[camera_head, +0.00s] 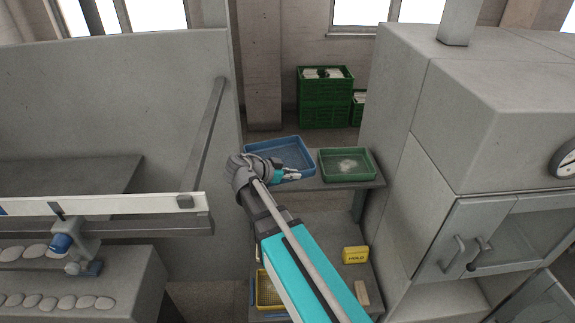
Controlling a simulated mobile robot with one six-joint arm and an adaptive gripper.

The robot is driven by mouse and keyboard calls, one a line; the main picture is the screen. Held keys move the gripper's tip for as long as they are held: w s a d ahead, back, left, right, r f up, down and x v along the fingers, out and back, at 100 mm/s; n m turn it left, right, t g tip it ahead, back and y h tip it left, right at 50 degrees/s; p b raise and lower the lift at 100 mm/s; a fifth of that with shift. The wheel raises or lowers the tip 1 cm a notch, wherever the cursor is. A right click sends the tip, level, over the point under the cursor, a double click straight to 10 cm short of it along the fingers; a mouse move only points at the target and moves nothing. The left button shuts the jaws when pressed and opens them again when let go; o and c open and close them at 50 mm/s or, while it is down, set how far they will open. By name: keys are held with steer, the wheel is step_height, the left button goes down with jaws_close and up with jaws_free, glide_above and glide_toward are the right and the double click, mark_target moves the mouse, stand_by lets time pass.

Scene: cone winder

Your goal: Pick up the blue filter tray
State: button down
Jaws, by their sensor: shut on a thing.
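The blue filter tray (279,150) is a shallow, empty-looking tray on the left part of a small grey table (341,185), in the middle of the head view. My gripper (290,174) is at the tray's near right edge, shut on it. My wrist and arm come up from the bottom and hide the tray's near left corner. From this view I cannot tell whether the tray is resting on the table or slightly raised.
A green tray (347,176) with white material stands close on the right. A lower shelf holds a yellow box (355,255) and a yellow basket (267,284). A grey machine (110,110) is at left, a grey cabinet (440,200) at right. Green crates (325,105) stand behind.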

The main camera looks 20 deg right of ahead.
steer(key=shift+s+r+p, duration=0.2)
steer(key=shift+s+r, duration=0.1)
steer(key=shift+s, duration=0.35)
steer(key=shift+s+r+p, duration=0.2)
steer(key=shift+s+r, duration=0.1)
steer(key=shift+s, duration=0.35)
steer(key=shift+f, duration=0.15)
